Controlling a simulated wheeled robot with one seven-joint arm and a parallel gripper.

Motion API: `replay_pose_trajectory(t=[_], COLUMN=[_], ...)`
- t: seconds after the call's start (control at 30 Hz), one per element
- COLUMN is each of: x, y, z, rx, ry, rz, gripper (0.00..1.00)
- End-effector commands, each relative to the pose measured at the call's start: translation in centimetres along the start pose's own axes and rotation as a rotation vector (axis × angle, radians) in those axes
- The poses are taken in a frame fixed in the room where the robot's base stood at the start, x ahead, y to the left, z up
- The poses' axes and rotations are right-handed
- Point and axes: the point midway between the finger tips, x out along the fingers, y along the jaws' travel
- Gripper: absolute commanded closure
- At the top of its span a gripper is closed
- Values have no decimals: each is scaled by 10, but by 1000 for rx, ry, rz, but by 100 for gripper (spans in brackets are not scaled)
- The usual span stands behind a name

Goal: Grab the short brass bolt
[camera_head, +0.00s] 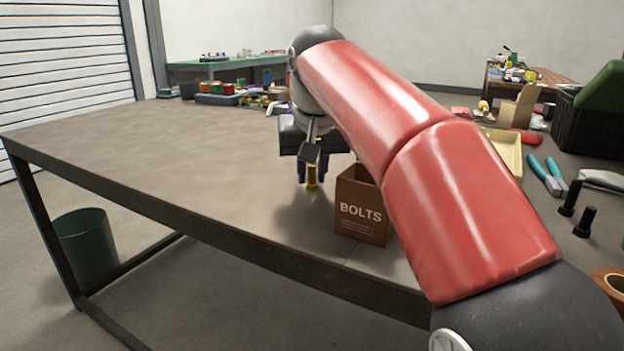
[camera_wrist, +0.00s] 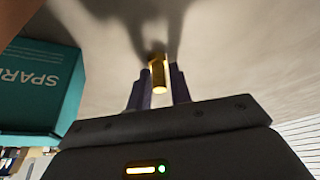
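The short brass bolt (camera_head: 312,177) is between the fingertips of my gripper (camera_head: 313,168), just left of the brown box. In the wrist view, the bolt (camera_wrist: 159,74) stands between the two dark purple fingers of my gripper (camera_wrist: 160,78), which look pressed against its sides. Its lower end is close to the tabletop; I cannot tell whether it touches. Two dark bolts (camera_head: 585,222) stand upright at the right.
A brown box (camera_head: 360,212) marked BOLTS stands close right of my gripper. The wrist view shows a teal box (camera_wrist: 45,90). Pliers (camera_head: 546,176) and a yellow tray (camera_head: 508,152) lie right. The left of the table (camera_head: 200,150) is clear.

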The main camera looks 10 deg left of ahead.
Motion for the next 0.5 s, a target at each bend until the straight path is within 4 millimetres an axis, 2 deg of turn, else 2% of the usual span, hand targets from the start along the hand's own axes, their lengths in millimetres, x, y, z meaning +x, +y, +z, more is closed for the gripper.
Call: replay_pose_trajectory(t=[0.37, 0.5], x=[-1, -7], y=[0, 0], z=[0, -3], rx=[0, 0], ry=[1, 2], rz=[0, 0], gripper=[100, 100])
